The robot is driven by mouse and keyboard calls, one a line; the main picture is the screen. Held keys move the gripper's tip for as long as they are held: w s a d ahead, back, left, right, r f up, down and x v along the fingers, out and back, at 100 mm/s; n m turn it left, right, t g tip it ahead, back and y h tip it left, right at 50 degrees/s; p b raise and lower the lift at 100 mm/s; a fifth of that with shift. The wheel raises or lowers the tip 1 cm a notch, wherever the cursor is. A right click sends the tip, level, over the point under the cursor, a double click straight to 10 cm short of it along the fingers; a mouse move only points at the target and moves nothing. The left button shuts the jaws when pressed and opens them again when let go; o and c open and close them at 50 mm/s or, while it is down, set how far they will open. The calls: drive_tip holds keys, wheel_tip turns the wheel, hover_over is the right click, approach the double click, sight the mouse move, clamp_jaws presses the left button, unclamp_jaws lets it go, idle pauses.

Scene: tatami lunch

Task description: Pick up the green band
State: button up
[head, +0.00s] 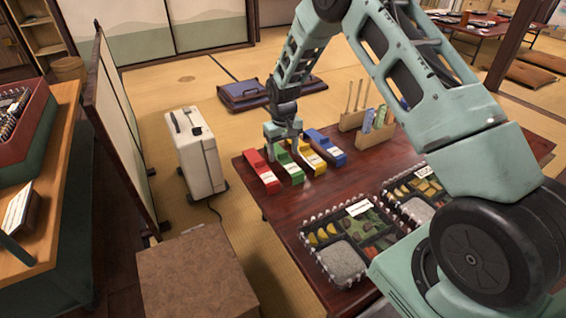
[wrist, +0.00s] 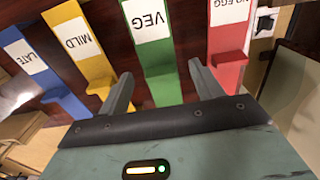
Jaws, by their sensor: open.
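The green band (head: 288,168) lies on the dark red table between the red band (head: 261,170) and the yellow band (head: 313,157). In the wrist view the green band (wrist: 151,50) carries a white label reading VEG, upside down. My gripper (head: 284,132) is above the far part of the green band. In the wrist view my gripper (wrist: 160,85) is open, with one finger on each side of the green band. The fingers look apart from it; I cannot tell the exact height. The far end of the green band is partly hidden by my gripper in the head view.
The blue band (head: 326,145) lies right of the yellow one. The red and yellow bands are close to my fingers. A wooden rack (head: 366,129) stands behind to the right. Lunch boxes (head: 349,237) fill the table's front. A white case (head: 196,152) stands left of the table.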

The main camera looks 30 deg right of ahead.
wheel_tip(320, 180, down, 3)
drive_tip(key=shift+r+b, duration=0.1)
drive_tip(key=shift+b, duration=0.35)
drive_tip(key=c, duration=0.8)
